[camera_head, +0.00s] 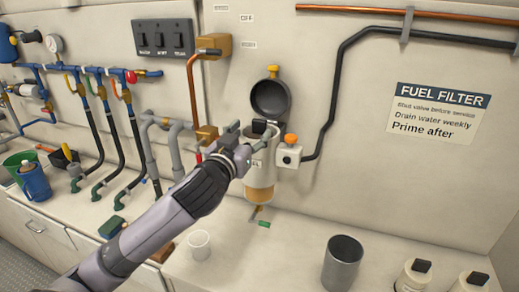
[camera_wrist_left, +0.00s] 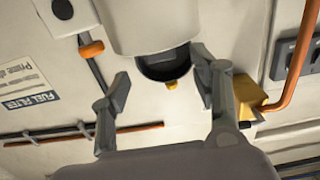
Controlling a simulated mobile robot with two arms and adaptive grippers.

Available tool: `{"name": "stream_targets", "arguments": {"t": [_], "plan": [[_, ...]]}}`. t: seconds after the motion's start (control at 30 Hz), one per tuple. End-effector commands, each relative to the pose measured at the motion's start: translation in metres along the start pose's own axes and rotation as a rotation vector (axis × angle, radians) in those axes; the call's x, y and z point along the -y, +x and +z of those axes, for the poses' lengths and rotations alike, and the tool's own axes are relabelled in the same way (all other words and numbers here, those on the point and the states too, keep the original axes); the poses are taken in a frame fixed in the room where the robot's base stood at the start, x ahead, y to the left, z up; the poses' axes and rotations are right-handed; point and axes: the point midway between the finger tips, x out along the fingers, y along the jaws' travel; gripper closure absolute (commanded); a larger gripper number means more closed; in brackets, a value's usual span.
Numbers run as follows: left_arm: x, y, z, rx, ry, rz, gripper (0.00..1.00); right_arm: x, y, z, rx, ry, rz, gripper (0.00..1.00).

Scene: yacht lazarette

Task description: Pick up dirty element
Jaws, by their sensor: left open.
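The fuel filter housing (camera_head: 261,184) is a pale cylinder on the wall with an amber bottom. Its dark round lid (camera_head: 269,98) stands open above it. My left gripper (camera_head: 253,140) is at the housing's top, open, and partly covers the mouth. In the left wrist view, the picture is upside down; the open fingers (camera_wrist_left: 162,86) are spread apart with nothing between their tips, and the housing (camera_wrist_left: 150,22) and dark lid (camera_wrist_left: 165,66) lie beyond. I cannot make out a dirty element; the inside of the housing is hidden. My right gripper is not in view.
A grey metal canister (camera_head: 342,264), a white cup (camera_head: 199,246) and two pale cylinders with dark tops (camera_head: 412,276) stand on the counter. An orange-knobbed valve (camera_head: 289,153) sits right beside the housing. Pipes and hoses (camera_head: 110,130) crowd the left wall.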

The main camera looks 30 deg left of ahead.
Motion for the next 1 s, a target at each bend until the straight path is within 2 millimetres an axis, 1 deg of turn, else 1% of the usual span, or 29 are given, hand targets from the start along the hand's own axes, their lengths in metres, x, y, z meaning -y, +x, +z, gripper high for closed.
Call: {"name": "stream_targets", "arguments": {"t": [0.23, 0.3, 0.4, 0.63, 0.67, 1.0], "plan": [[0.001, 0.038, -0.003, 0.001, 0.000, -0.003, 0.43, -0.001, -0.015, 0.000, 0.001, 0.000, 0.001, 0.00], [0.001, 0.047, -0.002, 0.000, -0.001, -0.002, 0.43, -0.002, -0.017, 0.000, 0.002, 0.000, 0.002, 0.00], [0.001, 0.054, -0.001, 0.001, 0.000, -0.002, 0.43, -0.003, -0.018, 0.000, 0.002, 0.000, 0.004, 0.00], [0.000, 0.055, 0.001, 0.000, 0.000, 0.000, 0.43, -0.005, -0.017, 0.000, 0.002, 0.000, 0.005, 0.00], [0.000, 0.055, 0.001, 0.000, 0.000, 0.000, 0.45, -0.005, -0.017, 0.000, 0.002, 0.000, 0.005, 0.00], [0.000, 0.055, 0.001, 0.000, 0.000, 0.000, 0.67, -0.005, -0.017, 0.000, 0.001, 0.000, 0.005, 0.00]]}}
